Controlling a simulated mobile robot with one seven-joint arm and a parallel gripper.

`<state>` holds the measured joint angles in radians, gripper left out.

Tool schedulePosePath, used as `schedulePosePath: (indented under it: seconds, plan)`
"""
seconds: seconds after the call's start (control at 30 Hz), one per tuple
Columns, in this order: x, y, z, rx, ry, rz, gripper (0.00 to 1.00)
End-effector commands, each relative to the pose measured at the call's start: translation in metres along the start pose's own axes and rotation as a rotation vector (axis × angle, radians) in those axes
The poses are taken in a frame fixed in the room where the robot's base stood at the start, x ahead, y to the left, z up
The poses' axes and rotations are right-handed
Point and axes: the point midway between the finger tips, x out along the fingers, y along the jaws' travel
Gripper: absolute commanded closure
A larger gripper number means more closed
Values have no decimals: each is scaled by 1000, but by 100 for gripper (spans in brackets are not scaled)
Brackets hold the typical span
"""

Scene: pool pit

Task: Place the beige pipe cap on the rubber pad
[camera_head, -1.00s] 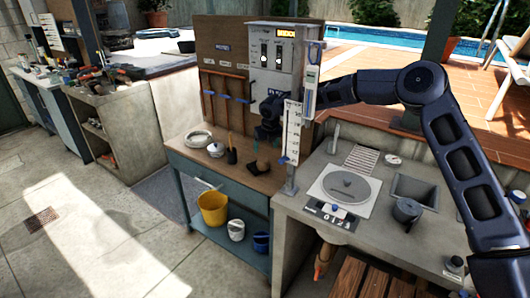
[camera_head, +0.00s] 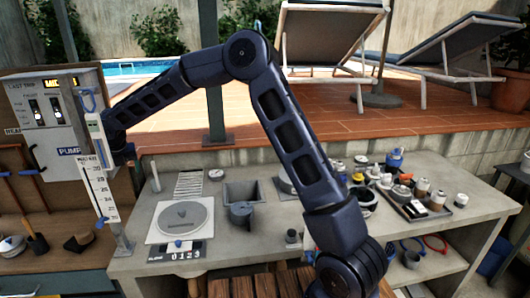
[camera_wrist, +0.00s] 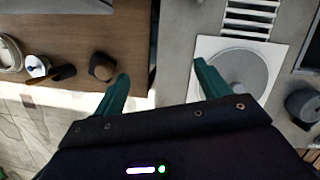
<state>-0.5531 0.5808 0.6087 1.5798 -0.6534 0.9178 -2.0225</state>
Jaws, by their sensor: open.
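My gripper (camera_wrist: 161,75) is open and empty in the wrist view, its green fingers apart above the gap between a wooden bench and a grey counter. In the head view its end (camera_head: 122,152) is partly hidden behind a white gauge board. I cannot surely pick out the beige pipe cap; small pale and beige pieces (camera_head: 421,186) stand at the right of the counter, too small to tell apart. I cannot surely identify the rubber pad.
The gauge board (camera_head: 97,165) stands upright at the counter's left end.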

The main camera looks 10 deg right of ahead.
Motion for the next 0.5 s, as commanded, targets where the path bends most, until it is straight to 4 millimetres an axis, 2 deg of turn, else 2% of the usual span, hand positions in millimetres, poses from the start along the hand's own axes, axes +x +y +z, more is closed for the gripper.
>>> schedulePosePath:
  seconds: [0.03,0.23,0.5]
  plan:
    - [-14,-23,4,73,-11,-17,25]
    - [-58,-108,8,400,-48,-75,25]
    - [-116,-223,-8,865,-107,-132,25]
